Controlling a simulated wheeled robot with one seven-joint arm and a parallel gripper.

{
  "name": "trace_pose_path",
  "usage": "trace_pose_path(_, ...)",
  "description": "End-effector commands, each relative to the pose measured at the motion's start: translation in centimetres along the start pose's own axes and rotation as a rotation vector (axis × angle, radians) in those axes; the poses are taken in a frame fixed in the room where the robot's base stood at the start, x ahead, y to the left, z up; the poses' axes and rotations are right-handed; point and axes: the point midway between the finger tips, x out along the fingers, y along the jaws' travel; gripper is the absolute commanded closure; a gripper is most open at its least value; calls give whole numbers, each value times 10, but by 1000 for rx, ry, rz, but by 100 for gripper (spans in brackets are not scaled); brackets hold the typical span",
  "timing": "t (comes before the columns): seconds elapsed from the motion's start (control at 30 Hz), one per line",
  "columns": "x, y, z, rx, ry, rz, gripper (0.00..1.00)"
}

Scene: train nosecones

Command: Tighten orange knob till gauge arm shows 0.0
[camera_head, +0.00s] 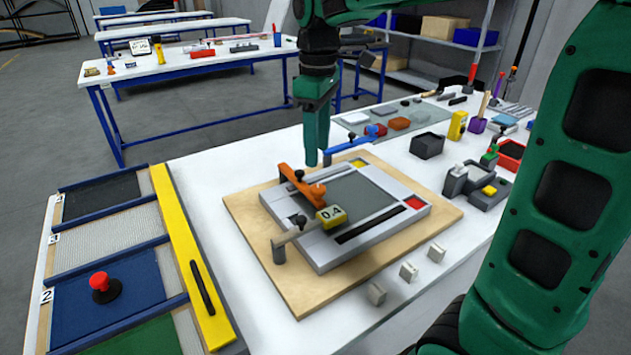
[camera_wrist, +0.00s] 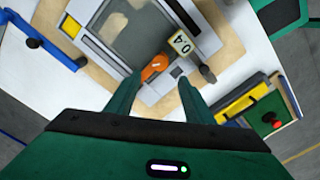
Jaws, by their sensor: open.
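The orange knob (camera_head: 317,193) is on an orange clamp arm at the left edge of a grey panel fixture (camera_head: 348,250). In the wrist view the orange knob (camera_wrist: 155,67) shows just beyond and between my fingertips. The yellow gauge (camera_head: 331,216) sits on a grey gauge arm (camera_head: 296,234) beside the knob, and its display appears to read 0.4. The gauge also shows in the wrist view (camera_wrist: 182,43), upside down. My gripper (camera_head: 319,163) is open and empty, pointing down above the fixture, apart from the knob. It also shows in the wrist view (camera_wrist: 158,79).
The fixture lies on a wooden board (camera_head: 245,210) on a white table. A blue clamp arm (camera_head: 352,144) stands at its back edge. Small grey blocks (camera_head: 408,271) stand in front. A tray with blue dividers and a yellow bar (camera_head: 190,260) lies left. Bins (camera_head: 427,145) stand right.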

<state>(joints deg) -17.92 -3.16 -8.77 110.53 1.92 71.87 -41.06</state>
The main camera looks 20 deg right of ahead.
Motion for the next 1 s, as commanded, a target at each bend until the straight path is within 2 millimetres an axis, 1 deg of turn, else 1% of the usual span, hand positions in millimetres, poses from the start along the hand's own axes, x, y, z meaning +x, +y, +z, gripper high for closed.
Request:
trace_pose_path(0.3,56,0,3,5,-3,-2,52)
trace_pose_path(0.5,83,1,3,6,-2,-2,52)
trace_pose_path(0.7,94,1,3,7,-1,-1,52)
trace_pose_path(0.97,95,1,3,8,0,0,52)
trace_pose_path(1.0,95,1,3,8,0,0,57)
